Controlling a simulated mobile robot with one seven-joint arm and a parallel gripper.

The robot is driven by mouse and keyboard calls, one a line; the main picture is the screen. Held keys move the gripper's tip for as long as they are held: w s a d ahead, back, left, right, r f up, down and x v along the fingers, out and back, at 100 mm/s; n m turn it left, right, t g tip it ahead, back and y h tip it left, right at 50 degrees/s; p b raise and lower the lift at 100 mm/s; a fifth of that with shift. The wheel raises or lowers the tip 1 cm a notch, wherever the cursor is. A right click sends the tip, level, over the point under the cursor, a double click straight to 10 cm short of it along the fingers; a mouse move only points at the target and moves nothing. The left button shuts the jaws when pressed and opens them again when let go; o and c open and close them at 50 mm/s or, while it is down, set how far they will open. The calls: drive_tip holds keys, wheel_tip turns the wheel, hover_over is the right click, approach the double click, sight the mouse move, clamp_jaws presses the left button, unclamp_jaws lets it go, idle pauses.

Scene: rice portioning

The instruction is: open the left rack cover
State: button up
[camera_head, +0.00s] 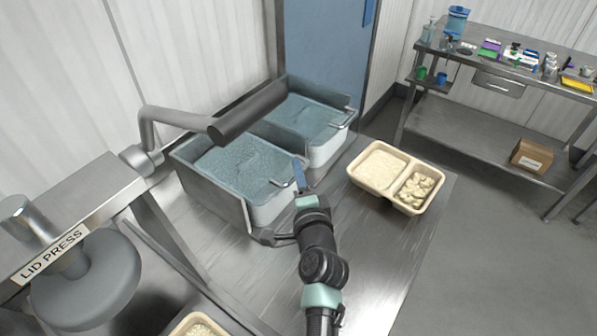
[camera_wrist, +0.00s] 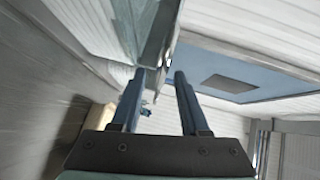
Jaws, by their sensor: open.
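The left rack cover (camera_head: 238,165) is a bluish translucent lid lying closed over the left grey rack (camera_head: 215,198). A thin metal handle (camera_head: 281,184) shows at its right front edge. My gripper (camera_head: 299,170) is beside that handle, at the right front of the left rack. In the wrist view my gripper (camera_wrist: 159,76) shows two blue fingers standing apart. A translucent and grey edge lies ahead between the fingertips; I cannot tell whether they touch it. The handle's far end is partly hidden by the gripper.
The right rack (camera_head: 325,151) stands just behind, with a similar closed cover (camera_head: 303,117). A beige two-part tray (camera_head: 352,176) with food is on the steel table (camera_head: 398,262) to the right.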

drive_tip(key=shift+w+a+f, duration=0.1)
drive_tip(key=shift+w, duration=0.55)
drive_tip(key=shift+c, duration=0.3)
clamp_jaws()
idle(0.8)
